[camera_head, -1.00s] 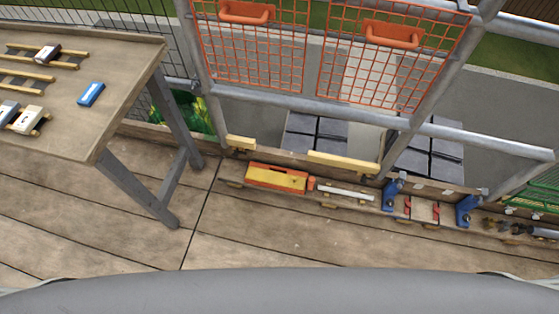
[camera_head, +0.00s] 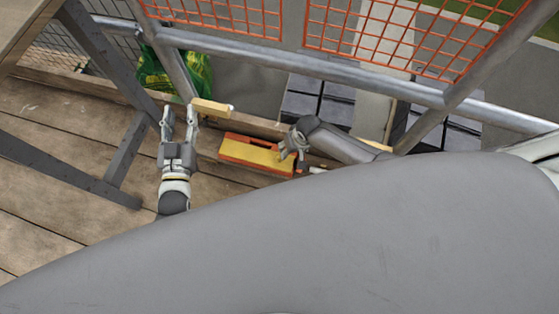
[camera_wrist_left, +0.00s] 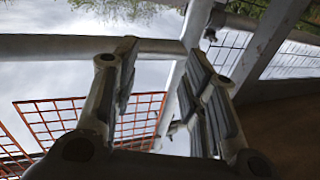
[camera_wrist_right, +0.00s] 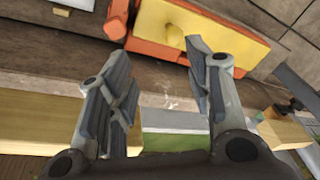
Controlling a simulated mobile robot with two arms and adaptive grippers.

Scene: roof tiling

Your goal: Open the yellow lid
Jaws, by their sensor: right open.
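The yellow lid (camera_head: 257,155) lies on top of an orange box (camera_head: 230,140) on the floor by the wooden kickboard. In the right wrist view the yellow lid (camera_wrist_right: 205,35) has a small round knob and looks closed on the orange box (camera_wrist_right: 160,48). My right gripper (camera_head: 284,152) is at the right end of the box; in its wrist view its fingers (camera_wrist_right: 158,80) are spread and empty, just short of the lid. My left gripper (camera_head: 181,112) is left of the box, pointing away from me, fingers apart and empty; its wrist view (camera_wrist_left: 160,70) shows nothing between them.
A workbench leg (camera_head: 105,60) stands at the left. A metal railing (camera_head: 290,62) with orange mesh (camera_head: 375,35) runs behind the box. A green bag (camera_head: 175,75) sits beyond the railing.

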